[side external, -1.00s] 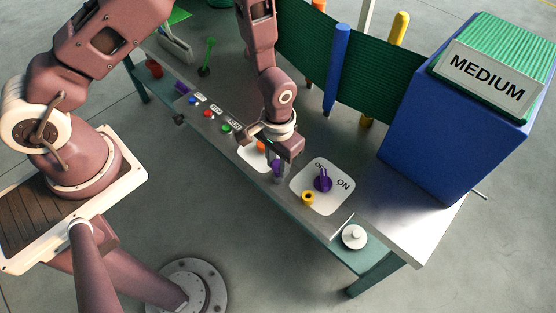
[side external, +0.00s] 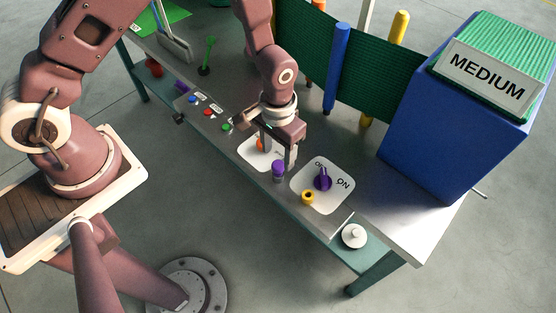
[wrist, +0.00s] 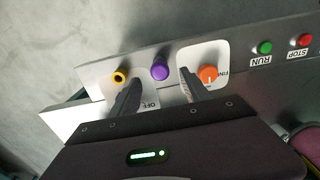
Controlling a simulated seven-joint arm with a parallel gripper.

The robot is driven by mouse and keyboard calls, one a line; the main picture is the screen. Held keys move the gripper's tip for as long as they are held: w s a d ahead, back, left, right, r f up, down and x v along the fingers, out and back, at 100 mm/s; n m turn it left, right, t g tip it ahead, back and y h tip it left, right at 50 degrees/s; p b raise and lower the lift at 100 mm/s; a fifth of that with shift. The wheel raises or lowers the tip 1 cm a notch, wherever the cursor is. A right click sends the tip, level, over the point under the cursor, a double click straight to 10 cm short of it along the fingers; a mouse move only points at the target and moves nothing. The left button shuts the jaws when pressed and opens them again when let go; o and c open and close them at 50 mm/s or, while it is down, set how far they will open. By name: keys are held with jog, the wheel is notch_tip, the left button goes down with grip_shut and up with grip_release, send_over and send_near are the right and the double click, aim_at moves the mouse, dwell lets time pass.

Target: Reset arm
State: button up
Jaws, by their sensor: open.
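My gripper (side external: 281,153) hangs over the control panel (side external: 225,142) with its jaws open and nothing between them. A purple knob (side external: 278,168) stands upright near the panel's front edge, just in front of the gripper. In the wrist view, the gripper's two dark fingers (wrist: 161,80) are spread apart, and the purple knob (wrist: 160,71) shows beyond the gap between them. An orange knob (wrist: 208,73) on a white plate is by the right finger in that view. In the side view one finger partly hides the orange knob (side external: 260,145).
A purple ON/OFF switch (side external: 322,181) and a yellow ring-shaped part (side external: 308,198) are right of the gripper. A blue box (side external: 440,135) with a MEDIUM sign (side external: 487,76) stands at the right. A blue post (side external: 337,65) and green netting (side external: 375,85) rise behind. Red and green buttons are left.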

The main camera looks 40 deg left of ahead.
jog(key=shift+r, duration=1)
jog(key=s+a+r+t, duration=0.1)
jog(key=a+r, duration=0.1)
jog(key=r, duration=0.8)
jog(key=s+a+r+t, duration=0.1)
jog(key=a+r, duration=0.2)
jog(key=r, duration=0.6)
jog(key=s+a+r+t, duration=0.1)
jog(key=s+a+r, duration=0.1)
jog(key=s+r, duration=0.3)
jog(key=s+a+r+t, duration=0.2)
jog(key=s+r, duration=0.3)
jog(key=s, duration=0.6)
jog(key=shift+a+r+t, duration=0.3)
jog(key=shift+a+r, duration=0.1)
jog(key=shift+a, duration=0.05)
jog(key=shift+w, duration=0.1)
jog(key=shift+c, duration=0.2)
